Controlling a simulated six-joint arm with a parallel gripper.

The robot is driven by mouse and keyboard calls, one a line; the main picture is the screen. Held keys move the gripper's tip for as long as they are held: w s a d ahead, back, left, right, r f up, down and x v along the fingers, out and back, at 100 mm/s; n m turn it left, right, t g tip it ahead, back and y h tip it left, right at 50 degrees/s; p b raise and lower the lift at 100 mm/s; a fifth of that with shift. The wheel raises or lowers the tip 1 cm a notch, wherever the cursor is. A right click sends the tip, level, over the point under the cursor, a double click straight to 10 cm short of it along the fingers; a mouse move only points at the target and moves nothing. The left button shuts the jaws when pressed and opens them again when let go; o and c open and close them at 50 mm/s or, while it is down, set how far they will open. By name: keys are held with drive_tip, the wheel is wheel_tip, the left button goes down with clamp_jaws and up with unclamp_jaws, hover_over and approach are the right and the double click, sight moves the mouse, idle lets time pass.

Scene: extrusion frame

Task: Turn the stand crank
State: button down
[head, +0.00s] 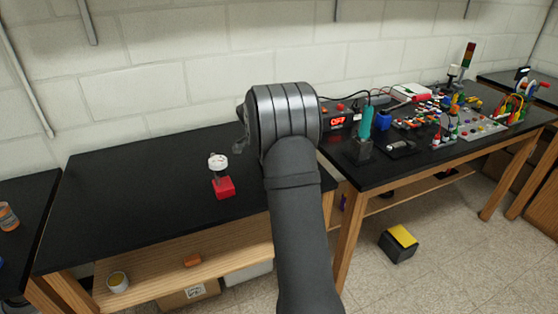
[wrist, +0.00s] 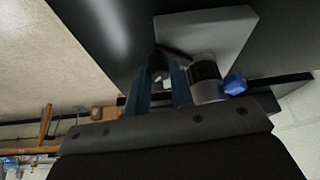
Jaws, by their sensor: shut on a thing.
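In the wrist view, my gripper (wrist: 161,82) reaches up to the stand crank with its two blue-grey fingers close around a dark part of it (wrist: 158,65). A pale grey block of the stand (wrist: 215,32) is just beyond the fingers. A grey cylinder (wrist: 206,80) and a blue knob (wrist: 234,84) sit to the right of the fingers. Exactly which part of the crank is between the fingertips is hard to tell. In the head view, my own arm hides the gripper and the stand.
In the head view, a red-based stand with a white wheel (head: 220,175) is on the left black table (head: 120,205). A box with a red display (head: 339,121), a teal-handled tool (head: 366,122) and many small parts crowd the right table. The left table is mostly clear.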

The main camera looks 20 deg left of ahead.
drive_tip(key=shift+w+a+m+g+h, duration=0.1)
drive_tip(key=shift+a+m+g+h, duration=0.35)
drive_tip(key=shift+a+m, duration=1)
drive_tip(key=shift+w+a+m+g, duration=0.2)
drive_tip(key=shift+a+m+g, duration=0.15)
drive_tip(key=shift+m, duration=0.55)
drive_tip(key=shift+w+a+m+g, duration=0.2)
drive_tip(key=shift+a+m, duration=0.15)
drive_tip(key=shift+m, duration=0.5)
drive_tip(key=shift+w+a+m+g+h, duration=0.25)
drive_tip(key=shift+a+m, duration=0.25)
drive_tip(key=shift+m, duration=0.3)
drive_tip(key=shift+w+a+m+g+h, duration=0.1)
drive_tip(key=shift+w+a+m+g, duration=0.3)
drive_tip(key=shift+m, duration=0.4)
drive_tip(key=shift+w+a+m+g, duration=0.25)
drive_tip(key=shift+w+a+m, duration=0.1)
drive_tip(key=shift+m, duration=0.35)
drive_tip(key=shift+w+a+m+g, duration=0.2)
drive_tip(key=shift+w+a+m, duration=0.15)
drive_tip(key=shift+m, duration=0.35)
drive_tip(key=shift+w, duration=0.1)
drive_tip(key=c, duration=1.3)
unclamp_jaws()
drive_tip(key=shift+o, duration=0.2)
